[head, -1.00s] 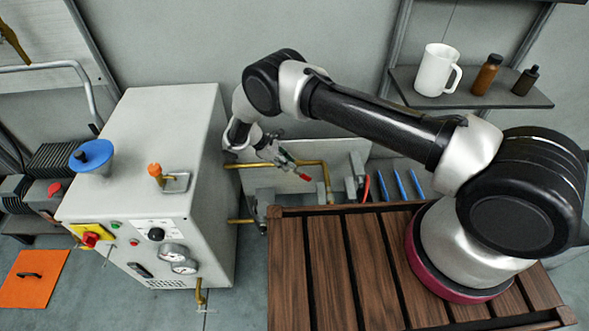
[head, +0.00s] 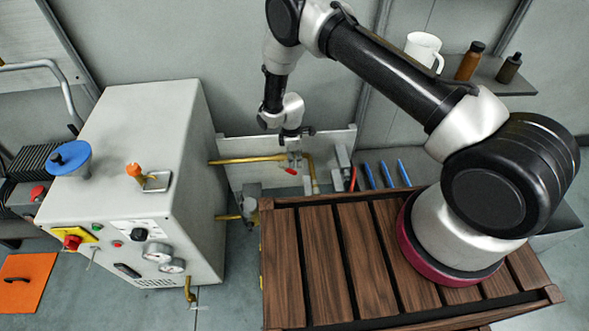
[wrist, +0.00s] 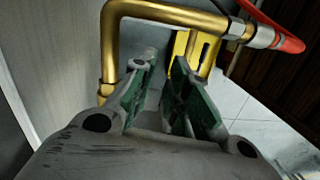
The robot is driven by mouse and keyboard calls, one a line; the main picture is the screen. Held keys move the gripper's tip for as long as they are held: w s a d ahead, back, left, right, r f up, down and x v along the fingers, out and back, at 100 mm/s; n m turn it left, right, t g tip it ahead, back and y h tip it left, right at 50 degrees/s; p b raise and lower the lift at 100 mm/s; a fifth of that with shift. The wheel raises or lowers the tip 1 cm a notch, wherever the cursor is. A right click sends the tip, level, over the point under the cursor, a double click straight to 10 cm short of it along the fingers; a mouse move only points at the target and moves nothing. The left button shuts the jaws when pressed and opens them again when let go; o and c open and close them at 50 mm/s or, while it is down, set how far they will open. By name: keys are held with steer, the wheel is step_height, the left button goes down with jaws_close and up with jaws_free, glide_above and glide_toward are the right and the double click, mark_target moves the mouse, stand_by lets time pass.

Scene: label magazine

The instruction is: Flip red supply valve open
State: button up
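The red valve handle (head: 290,170) shows as a small red piece by the brass pipe (head: 311,176), in front of the pale back panel. My gripper (head: 293,158) points down just above and behind it in the head view. I cannot tell whether they touch. In the wrist view, the two green-padded fingers (wrist: 162,82) stand apart, with nothing clearly held between them. The brass pipe (wrist: 165,12) bends just beyond the fingertips there. The red handle cannot be made out in the wrist view.
A grey cabinet (head: 135,140) with gauges stands left. A slatted wooden deck (head: 318,240) lies in front of the pipes. A red hose (wrist: 285,40) and yellow bracket (wrist: 180,50) are near the fingers. A shelf (head: 500,78) holds a mug and bottles.

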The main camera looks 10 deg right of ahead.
mark_target(292, 170)
steer(key=shift+w+a+f+n+t+y, duration=0.45)
steer(key=shift+w+a+n+t+y, duration=0.1)
steer(key=shift+w, duration=0.1)
step_height(292, 170, down, 8)
steer(key=shift+r, duration=0.25)
jaws_close()
